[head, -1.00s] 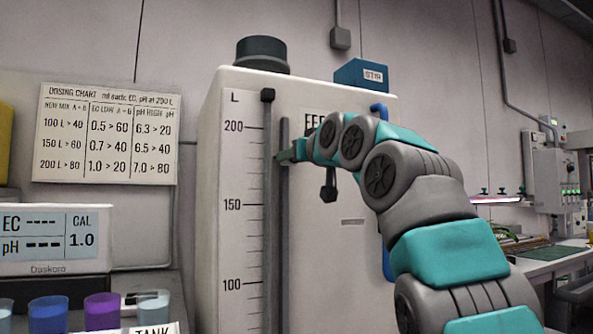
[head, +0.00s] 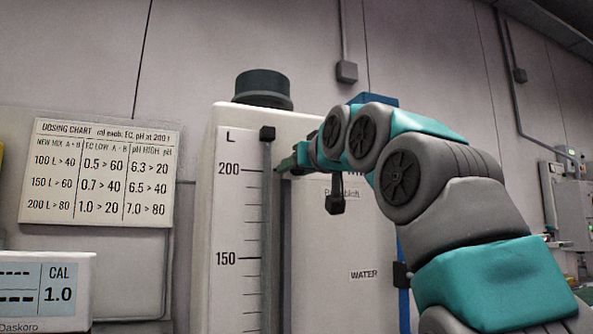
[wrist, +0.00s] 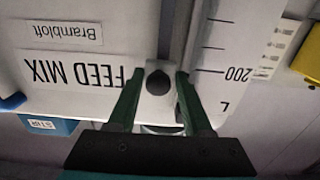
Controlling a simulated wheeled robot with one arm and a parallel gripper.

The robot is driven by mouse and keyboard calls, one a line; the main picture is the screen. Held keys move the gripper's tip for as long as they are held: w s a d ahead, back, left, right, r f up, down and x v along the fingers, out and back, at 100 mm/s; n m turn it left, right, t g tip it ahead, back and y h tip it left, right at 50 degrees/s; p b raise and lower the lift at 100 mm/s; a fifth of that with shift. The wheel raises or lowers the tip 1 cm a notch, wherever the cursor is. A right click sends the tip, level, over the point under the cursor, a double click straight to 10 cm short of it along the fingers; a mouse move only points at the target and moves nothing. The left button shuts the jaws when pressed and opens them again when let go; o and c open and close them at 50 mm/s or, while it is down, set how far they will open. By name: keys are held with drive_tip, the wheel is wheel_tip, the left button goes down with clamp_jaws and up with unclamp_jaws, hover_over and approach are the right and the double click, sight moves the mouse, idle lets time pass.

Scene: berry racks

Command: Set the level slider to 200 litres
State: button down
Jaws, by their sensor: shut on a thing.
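The white feed tank (head: 345,225) carries a vertical litre scale (head: 238,215) marked 200 and 150, with a grey slider rail (head: 285,250) to its right. My gripper (head: 287,163) is at the upper part of this rail, about level with the 200 mark (head: 228,169). In the wrist view, which is upside down, my gripper (wrist: 157,78) is shut on the dark slider knob (wrist: 158,82). The knob lies near the height of the 200 line (wrist: 222,71); its exact reading is unclear. In the head view the knob is hidden by my fingers.
A dark cap (head: 263,88) stands on the tank top. A dosing chart (head: 100,172) hangs on the left wall, above a meter (head: 45,290). A blue STIR box (wrist: 47,126) shows in the wrist view. My arm covers the tank's right side.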

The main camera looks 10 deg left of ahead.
drive_tip(key=c, duration=0.6)
unclamp_jaws()
drive_tip(key=shift+w+d+r, duration=0.1)
drive_tip(key=shift+d+r, duration=0.25)
drive_tip(key=shift+f, duration=0.1)
drive_tip(key=shift+a, duration=0.15)
drive_tip(key=shift+s+f, duration=0.1)
drive_tip(key=shift+s, duration=0.1)
drive_tip(key=b+v, duration=0.2)
drive_tip(key=v, duration=0.5)
drive_tip(key=shift+s+d+b, duration=0.2)
drive_tip(key=shift+b, duration=0.1)
